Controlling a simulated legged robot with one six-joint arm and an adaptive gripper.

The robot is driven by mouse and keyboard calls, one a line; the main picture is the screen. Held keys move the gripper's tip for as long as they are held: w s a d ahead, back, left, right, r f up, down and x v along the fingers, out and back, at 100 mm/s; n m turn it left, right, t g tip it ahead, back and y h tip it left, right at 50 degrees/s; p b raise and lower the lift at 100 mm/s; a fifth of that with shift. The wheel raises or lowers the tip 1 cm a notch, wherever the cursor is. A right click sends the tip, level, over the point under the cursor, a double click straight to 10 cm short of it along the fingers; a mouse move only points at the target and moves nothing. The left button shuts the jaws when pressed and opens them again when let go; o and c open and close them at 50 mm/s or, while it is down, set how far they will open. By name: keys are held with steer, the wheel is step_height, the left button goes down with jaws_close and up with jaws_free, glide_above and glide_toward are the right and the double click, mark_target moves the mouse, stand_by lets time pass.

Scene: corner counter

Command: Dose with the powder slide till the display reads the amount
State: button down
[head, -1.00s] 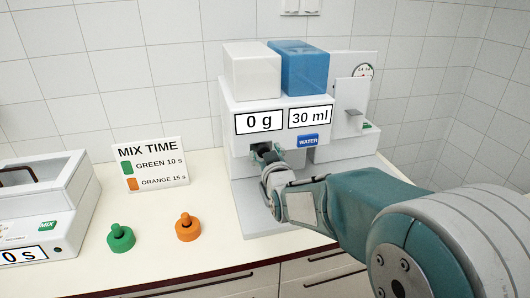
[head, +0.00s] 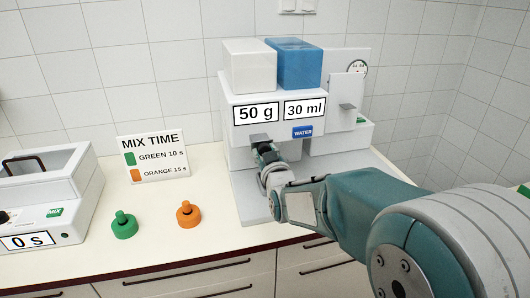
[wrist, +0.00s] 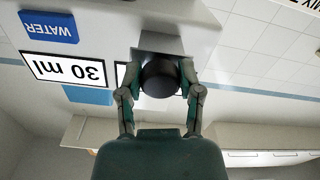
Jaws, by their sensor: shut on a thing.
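The dosing machine (head: 262,187) stands on the counter with a white hopper (head: 249,66) and a blue hopper (head: 300,64) on top. Its powder display (head: 256,113) reads 50 g and its water display (head: 305,108) reads 30 ml. The blue WATER button (head: 302,132) sits below the water display. My gripper (head: 262,146) is at the machine's front, under the powder display. In the wrist view my gripper (wrist: 160,84) is shut on the dark round knob of the powder slide (wrist: 160,76).
A green-knobbed piece (head: 124,226) and an orange-knobbed piece (head: 188,214) stand on the counter to the left. A MIX TIME sign (head: 153,157) is behind them. The mixer (head: 45,195), reading 0 s, is at far left. A white device (head: 346,105) stands at the machine's right.

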steer(key=shift+a, duration=0.1)
steer(key=shift+c, duration=1.3)
jaws_free()
steer(key=v, duration=1.2)
